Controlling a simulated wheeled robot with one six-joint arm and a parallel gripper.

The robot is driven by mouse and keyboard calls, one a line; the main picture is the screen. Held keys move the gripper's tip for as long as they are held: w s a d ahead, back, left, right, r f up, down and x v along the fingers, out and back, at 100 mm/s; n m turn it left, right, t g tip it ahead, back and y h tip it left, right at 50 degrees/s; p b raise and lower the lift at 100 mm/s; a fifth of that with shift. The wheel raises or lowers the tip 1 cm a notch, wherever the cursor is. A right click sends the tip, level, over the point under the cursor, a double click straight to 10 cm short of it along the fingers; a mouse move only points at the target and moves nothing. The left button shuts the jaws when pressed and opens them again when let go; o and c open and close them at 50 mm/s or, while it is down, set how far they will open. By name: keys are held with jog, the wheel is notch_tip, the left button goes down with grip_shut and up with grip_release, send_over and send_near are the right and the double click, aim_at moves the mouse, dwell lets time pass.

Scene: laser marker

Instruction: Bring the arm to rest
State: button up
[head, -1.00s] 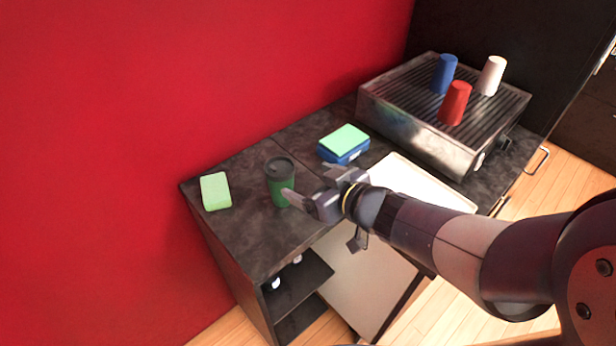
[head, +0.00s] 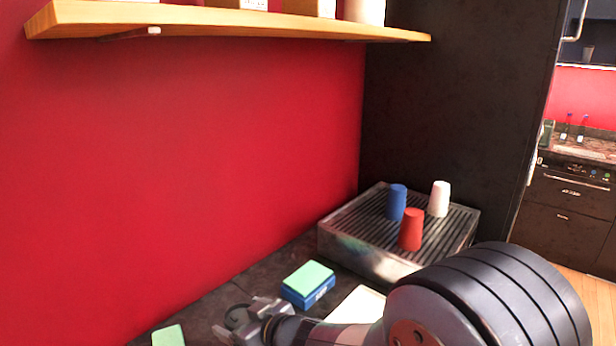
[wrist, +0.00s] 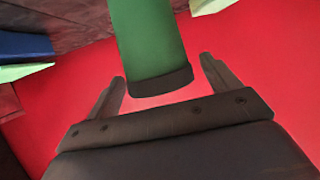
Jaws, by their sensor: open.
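My gripper (head: 242,322) is open, low in the head view over the counter. A red gap shows between the cup's rim and the gripper body. In the head view the cup's dark top (head: 236,316) is partly hidden by the gripper. I cannot tell whether a finger touches the cup.
A blue box with a green top (head: 308,281) and a pale green block (head: 168,336) sit on the counter. A ribbed metal machine (head: 352,250) carries blue, red and white cups. A wooden shelf (head: 230,22) juts from the red wall above.

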jog(key=shift+w+a+f, duration=0.3)
jog(key=shift+a+f, duration=0.1)
jog(key=shift+f, duration=0.05)
jog(key=shift+r, duration=0.6)
jog(key=shift+d+r+p, duration=0.1)
jog(key=shift+r+p, duration=0.2)
jog(key=shift+r, duration=0.2)
